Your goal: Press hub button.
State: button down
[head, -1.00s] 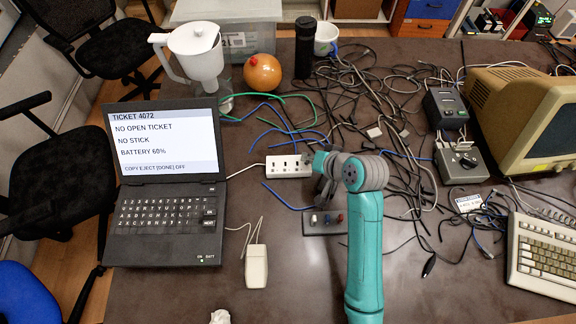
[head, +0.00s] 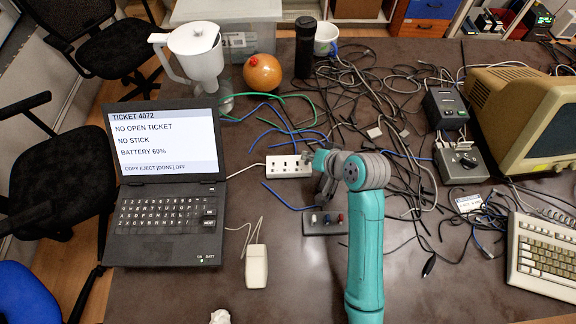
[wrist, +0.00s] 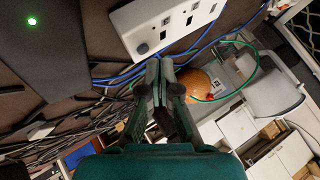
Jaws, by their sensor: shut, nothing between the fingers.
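A white block with several ports (head: 290,166), which looks like the hub, lies on the dark table right of the laptop. In the wrist view the white block (wrist: 165,22) fills the upper middle, with a small round dark button (wrist: 142,48) at its near left end. My gripper (head: 322,192) is just right of and in front of the block in the head view, partly hidden by my arm. In the wrist view my gripper (wrist: 160,66) is shut and empty, its tips close below the block's edge. Contact with the button does not show.
A dark panel with a green light (wrist: 52,42) is at the wrist view's left. Cables (head: 370,110) crowd the table.

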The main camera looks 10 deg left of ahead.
notch_tip(320, 180, up, 6)
dwell(0.9)
dwell(0.4)
